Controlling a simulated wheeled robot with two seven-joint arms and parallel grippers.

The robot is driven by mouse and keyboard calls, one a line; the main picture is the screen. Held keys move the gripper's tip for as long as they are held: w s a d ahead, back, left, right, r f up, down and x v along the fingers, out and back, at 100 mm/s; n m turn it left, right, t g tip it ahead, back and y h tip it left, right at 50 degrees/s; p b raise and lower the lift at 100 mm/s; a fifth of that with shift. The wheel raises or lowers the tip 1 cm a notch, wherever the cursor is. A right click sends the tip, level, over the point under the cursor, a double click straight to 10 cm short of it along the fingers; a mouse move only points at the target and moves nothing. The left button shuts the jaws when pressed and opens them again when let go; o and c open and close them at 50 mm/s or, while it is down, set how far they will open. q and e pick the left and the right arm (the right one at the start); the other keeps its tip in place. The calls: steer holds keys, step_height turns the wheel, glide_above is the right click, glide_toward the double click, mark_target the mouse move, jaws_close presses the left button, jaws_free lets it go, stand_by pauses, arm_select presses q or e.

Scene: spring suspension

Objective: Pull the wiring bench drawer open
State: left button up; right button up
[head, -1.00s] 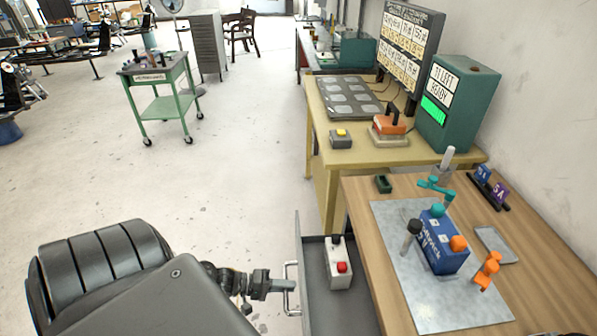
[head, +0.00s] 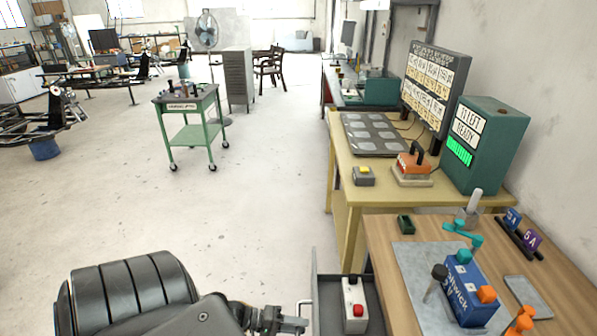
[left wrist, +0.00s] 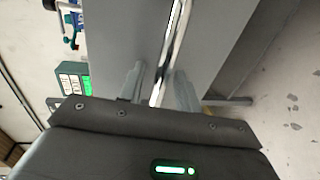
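The wiring bench (head: 575,258) has a wooden top at the lower right. Its grey drawer (head: 323,300) stands out from the bench's left side, open enough to show its inside. The metal bar handle (head: 303,306) is on the drawer's left face. My left gripper (head: 298,325) is at this handle, near the bottom of the head view. In the left wrist view, the bright handle bar (left wrist: 174,40) runs between the two fingers of my left gripper (left wrist: 160,82), with a small gap seeming to show on each side. My right gripper is not in view.
A grey box with a red button (head: 354,304) sits in the drawer. A blue box (head: 466,290) and small parts lie on the bench top. A yellow table (head: 350,195) stands behind. A green cart (head: 190,125) is farther off. The floor left of the drawer is clear.

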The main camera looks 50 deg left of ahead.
arm_select(q)
steer(key=b+v, duration=0.1)
steer(key=v, duration=0.9)
steer(key=shift+s+a, duration=0.2)
steer(key=s+a+f+m+g+y, duration=0.1)
steer(key=s+a+f+m+y, duration=0.1)
steer(key=a+f+m+y, duration=0.3)
steer(key=s+a+f+m+g+y, duration=0.1)
steer(key=s+a+f+m, duration=0.1)
steer(key=f, duration=0.5)
steer(key=s+f+m+g+y, duration=0.3)
steer(key=s+f+g+y, duration=0.1)
steer(key=s+f, duration=0.75)
steer(key=s+d+f+m+g+y, duration=0.2)
steer(key=s+d+f+g, duration=0.2)
steer(key=s+d+f, duration=0.5)
steer(key=w+d+f, duration=0.1)
steer(key=d, duration=0.6)
steer(key=w+d+f+h, duration=0.1)
steer(key=w+d+f, duration=0.1)
steer(key=d, duration=0.5)
steer(key=shift+g+h, duration=0.3)
